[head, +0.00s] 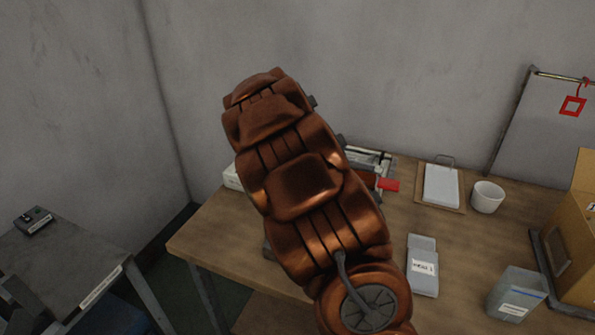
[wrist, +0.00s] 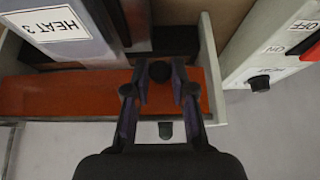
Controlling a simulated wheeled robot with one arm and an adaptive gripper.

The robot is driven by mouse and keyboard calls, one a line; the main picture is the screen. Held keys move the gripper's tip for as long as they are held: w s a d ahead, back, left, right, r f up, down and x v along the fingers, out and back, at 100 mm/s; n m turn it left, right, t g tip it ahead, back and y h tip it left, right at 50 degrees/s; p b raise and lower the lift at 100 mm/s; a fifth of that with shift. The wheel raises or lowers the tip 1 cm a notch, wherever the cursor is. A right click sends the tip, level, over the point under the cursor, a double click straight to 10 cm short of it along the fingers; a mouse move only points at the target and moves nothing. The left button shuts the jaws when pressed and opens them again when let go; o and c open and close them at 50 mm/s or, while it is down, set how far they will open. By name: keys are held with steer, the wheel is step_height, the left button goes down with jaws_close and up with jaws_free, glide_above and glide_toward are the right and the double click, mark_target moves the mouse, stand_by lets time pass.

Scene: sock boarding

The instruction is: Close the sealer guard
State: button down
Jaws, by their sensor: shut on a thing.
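The sealer stands on the wooden table, mostly hidden behind my copper arm in the head view; a part of its frame (head: 368,158) shows. In the wrist view an orange-red bar (wrist: 60,96), which looks like the guard, lies across a pale tray-like frame. My gripper is hidden behind the arm in the head view. I cannot tell how far the guard is closed.
A grey block labelled HEAT 3 (wrist: 50,28) and a white control box (wrist: 262,50) with ON/OFF marks flank the fingers. On the table are a clipboard (head: 441,186), a white cup (head: 487,197), grey containers (head: 422,265) and a cardboard box (head: 572,240). A red tab (head: 390,184) shows beside my arm.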

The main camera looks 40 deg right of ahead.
steer(key=shift+w+r, duration=0.1)
steer(key=c, duration=1)
jaws_free()
steer(key=v, duration=1.1)
steer(key=shift+a+r, duration=0.15)
steer(key=shift+r, duration=0.2)
steer(key=s+a+f+n+g+y+p, duration=0.1)
steer(key=s+a+n, duration=0.3)
steer(key=s+a, duration=0.4)
steer(key=s+a+f+n+g+y+p, duration=0.1)
steer(key=s+a+n, duration=0.3)
steer(key=s, duration=1.2)
steer(key=s+a+f+n+g+y+p, duration=0.1)
steer(key=s+a+n+g+y, duration=0.1)
steer(key=s+a, duration=0.9)
steer(key=shift+s+a+f+n+g+y, duration=0.25)
steer(key=shift+s+a+n+g+y, duration=0.25)
steer(key=shift+n, duration=0.5)
